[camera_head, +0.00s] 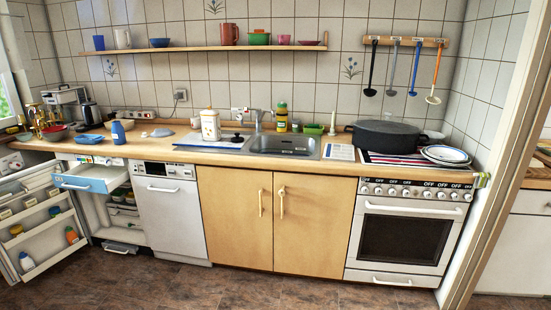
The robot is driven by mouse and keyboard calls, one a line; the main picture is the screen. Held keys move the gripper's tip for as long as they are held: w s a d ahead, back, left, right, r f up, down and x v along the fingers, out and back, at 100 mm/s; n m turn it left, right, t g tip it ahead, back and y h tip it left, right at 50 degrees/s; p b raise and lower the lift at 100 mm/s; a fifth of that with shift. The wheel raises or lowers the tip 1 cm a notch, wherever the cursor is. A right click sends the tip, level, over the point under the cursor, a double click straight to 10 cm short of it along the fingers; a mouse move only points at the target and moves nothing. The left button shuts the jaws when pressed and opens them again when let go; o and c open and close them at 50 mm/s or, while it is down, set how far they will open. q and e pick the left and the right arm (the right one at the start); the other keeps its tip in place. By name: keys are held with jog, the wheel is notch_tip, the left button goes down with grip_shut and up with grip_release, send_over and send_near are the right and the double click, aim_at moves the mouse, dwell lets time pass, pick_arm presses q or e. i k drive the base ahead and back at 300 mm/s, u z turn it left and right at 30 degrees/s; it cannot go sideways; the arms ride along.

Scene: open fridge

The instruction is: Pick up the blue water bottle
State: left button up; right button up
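A small light-blue bottle (26,262) stands in the lowest rack of the open fridge door (36,225) at the lower left. Neither of my grippers shows in the head view.
A blue-fronted drawer (87,180) juts out at the left. An orange bottle (71,236) stands in the door rack. The counter (170,152) also holds a white canister (210,126) and a dark pot (385,138). The brown floor (200,285) in front is clear.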

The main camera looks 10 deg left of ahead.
aim_at(118, 132)
jog(key=i, duration=1.35)
jog(key=u, duration=0.8)
jog(key=i, duration=0.9)
jog(key=u, duration=0.75)
